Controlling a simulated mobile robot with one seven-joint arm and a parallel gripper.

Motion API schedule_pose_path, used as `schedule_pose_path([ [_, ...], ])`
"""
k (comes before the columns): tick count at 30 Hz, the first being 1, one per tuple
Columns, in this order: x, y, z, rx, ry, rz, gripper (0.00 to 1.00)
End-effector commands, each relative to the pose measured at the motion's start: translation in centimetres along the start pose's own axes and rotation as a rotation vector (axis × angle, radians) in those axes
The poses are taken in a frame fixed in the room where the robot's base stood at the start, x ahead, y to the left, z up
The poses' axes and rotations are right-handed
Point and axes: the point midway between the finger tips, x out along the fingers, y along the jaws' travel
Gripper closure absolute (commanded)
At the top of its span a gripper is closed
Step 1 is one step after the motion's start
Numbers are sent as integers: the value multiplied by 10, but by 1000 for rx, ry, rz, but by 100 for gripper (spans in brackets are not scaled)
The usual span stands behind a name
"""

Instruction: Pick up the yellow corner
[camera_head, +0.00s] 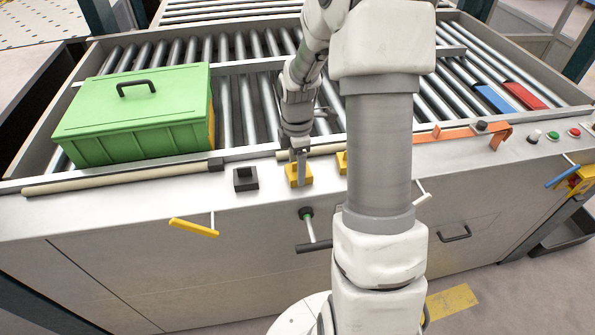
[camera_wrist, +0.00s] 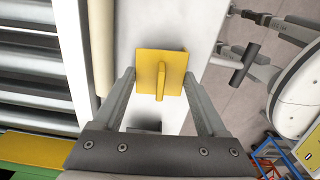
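The yellow corner (camera_head: 299,176) is a small yellow piece on the light front ledge of the machine, directly below my gripper (camera_head: 299,158) in the head view. In the wrist view the yellow corner (camera_wrist: 150,62) shows as a square plate with an upright fin in its middle. My gripper (camera_wrist: 160,77) is open, with one finger on each side of the fin. I see no finger closed on it. A second yellow piece (camera_head: 342,162) lies just to the right, partly hidden behind my arm.
A black square block (camera_head: 245,180) sits on the ledge to the left. A green toolbox (camera_head: 135,115) stands on the rollers at left. An orange bracket (camera_head: 455,133) lies at right. A yellow-handled lever (camera_head: 194,227) and a dark-handled lever (camera_head: 314,247) stick out of the front.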

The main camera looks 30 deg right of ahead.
Motion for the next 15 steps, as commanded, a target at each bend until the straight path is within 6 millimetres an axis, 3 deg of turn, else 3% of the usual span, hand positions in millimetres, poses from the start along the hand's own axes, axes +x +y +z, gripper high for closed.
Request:
schedule_pose_path([
  [1, 0, 0, 0, 0, 0, 0, 49],
  [6, 0, 0, 0, 0, 0, 0, 79],
  [15, -3, 0, 0, 0, 0, 1, 79],
])
